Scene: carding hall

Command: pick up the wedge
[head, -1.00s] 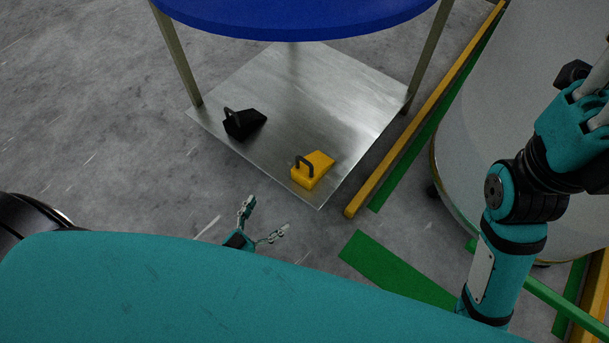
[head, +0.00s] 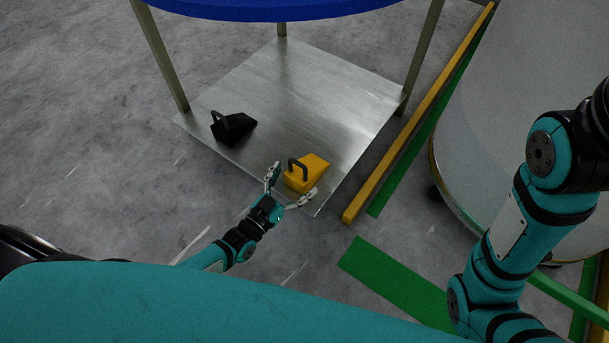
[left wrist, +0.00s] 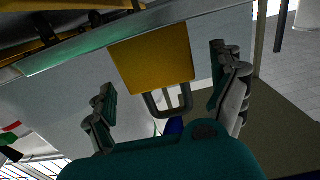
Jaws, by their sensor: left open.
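A yellow wedge (head: 311,171) with a dark loop handle sits near the front corner of a metal shelf (head: 290,90). A black wedge (head: 236,130) with a similar handle sits farther left on that shelf. My left gripper (head: 291,183) is open at the near side of the yellow wedge, one finger on each side of its handle end. In the left wrist view the yellow wedge (left wrist: 152,58) and its handle lie between the spread fingers, with gaps on both sides. Whether anything touches is unclear. My right arm shows at the right, its gripper out of view.
The shelf hangs low between metal legs under a blue round top (head: 280,8). A yellow rail (head: 420,115) and green floor strips (head: 395,282) run along the right, beside a large pale drum (head: 530,110). Grey floor is clear at left.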

